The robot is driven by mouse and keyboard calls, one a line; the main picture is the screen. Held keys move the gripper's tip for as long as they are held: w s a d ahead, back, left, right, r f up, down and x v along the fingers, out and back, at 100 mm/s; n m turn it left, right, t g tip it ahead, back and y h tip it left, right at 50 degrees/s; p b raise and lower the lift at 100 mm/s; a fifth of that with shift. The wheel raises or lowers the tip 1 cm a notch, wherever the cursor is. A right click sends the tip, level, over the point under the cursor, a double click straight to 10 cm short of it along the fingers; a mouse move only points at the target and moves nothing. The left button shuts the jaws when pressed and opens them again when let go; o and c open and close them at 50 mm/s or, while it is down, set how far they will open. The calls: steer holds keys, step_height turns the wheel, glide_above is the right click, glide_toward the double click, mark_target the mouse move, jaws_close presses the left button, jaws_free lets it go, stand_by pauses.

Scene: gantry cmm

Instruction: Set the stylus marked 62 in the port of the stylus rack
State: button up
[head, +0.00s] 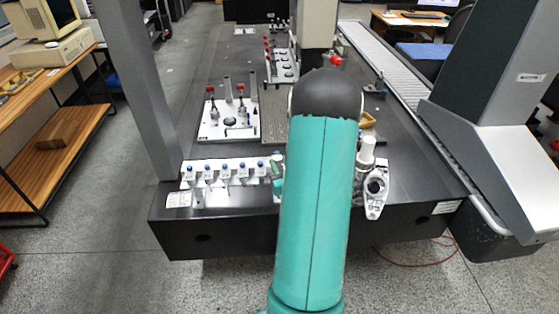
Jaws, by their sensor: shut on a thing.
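The stylus rack (237,167) is a pale bar along the near left edge of the dark granite table. Several small white holders with blue tops stand in a row on it. Its right end runs behind my arm. Number marks on the styli are too small to read. I cannot pick out the stylus marked 62 or the port.
On the granite table (400,165), a pale fixture plate (220,132) with red-tipped clamps stands behind the rack. A grey metal part with a dark round opening (375,186) shows right of my arm. Grey gantry columns (137,80) rise at left and right.

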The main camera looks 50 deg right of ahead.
steer(key=shift+s+d+f, duration=0.1)
steer(key=shift+f, duration=2.9)
steer(key=shift+f, duration=0.25)
steer(key=o, duration=1)
steer(key=shift+s, duration=0.1)
